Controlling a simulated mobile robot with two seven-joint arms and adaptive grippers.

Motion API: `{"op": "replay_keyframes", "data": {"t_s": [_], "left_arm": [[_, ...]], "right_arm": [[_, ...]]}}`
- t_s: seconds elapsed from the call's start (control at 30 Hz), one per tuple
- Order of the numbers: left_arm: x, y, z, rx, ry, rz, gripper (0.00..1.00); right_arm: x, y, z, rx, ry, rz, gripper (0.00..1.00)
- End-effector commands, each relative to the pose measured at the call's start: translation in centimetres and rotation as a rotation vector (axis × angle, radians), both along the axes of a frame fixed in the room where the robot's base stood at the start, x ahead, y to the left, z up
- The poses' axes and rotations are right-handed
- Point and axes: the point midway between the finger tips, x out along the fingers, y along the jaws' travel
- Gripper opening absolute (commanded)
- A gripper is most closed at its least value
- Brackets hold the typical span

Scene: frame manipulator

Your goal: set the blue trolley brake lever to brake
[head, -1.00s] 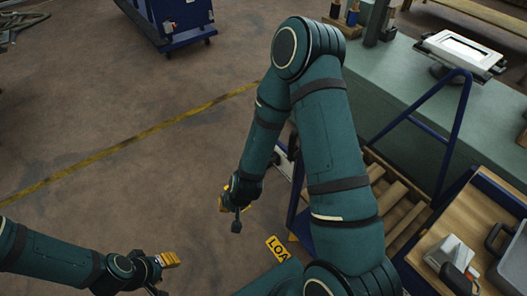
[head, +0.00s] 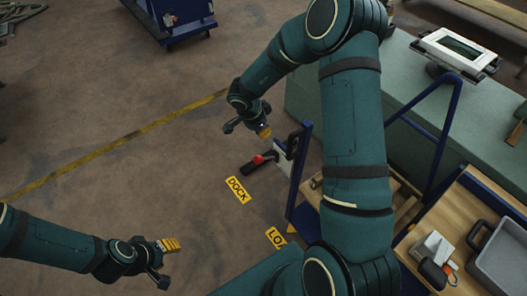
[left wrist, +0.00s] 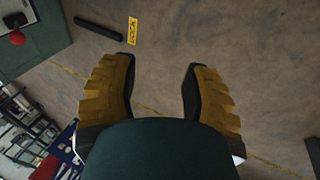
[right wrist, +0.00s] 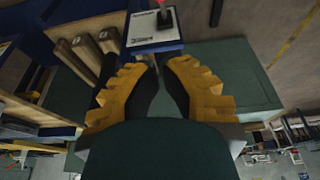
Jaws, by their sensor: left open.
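The blue trolley (head: 446,121) stands at the right in the head view. On its left side is a pale plate (head: 283,157) with a dark brake lever (head: 249,166) with red on it, pointing out to the left. In the right wrist view the pale plate (right wrist: 142,28) shows at the top edge, with the red part cut off there. My right gripper (head: 247,129) is above and left of the lever in the head view, apart from it, empty, fingers apart with a narrow gap. My left gripper (head: 171,260) is open and empty at lower left.
Yellow floor labels DOCK (head: 237,190) and LOAD (head: 276,237) lie left of the trolley. A grey tray (head: 503,262) sits on its wooden top. A green bench (head: 410,110) stands behind it. Another blue cart (head: 187,34) is far back. The floor at left is clear.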

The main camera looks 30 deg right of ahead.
Motion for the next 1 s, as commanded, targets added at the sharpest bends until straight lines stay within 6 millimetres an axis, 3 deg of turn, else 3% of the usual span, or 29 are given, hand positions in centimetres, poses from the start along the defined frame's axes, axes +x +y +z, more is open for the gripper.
{"op": "replay_keyframes", "data": {"t_s": [0.27, 0.43, 0.93, 1.0], "left_arm": [[0.0, 0.0, -0.1, 0.000, 0.000, 0.000, 0.47], [-0.1, 0.0, -0.5, 0.000, 0.003, -0.002, 0.47], [-1.1, -0.2, -3.7, -0.005, 0.024, -0.019, 0.47], [-1.0, -0.2, -4.2, -0.005, 0.023, -0.019, 0.47]], "right_arm": [[0.0, 0.0, -0.1, 0.000, 0.000, 0.001, 0.00], [0.0, -0.3, -1.4, 0.000, 0.001, 0.001, 0.00], [0.2, -3.1, -10.4, -0.001, 0.002, 0.000, 0.00], [0.2, -2.2, -11.3, 0.000, 0.001, 0.006, 0.00]]}}
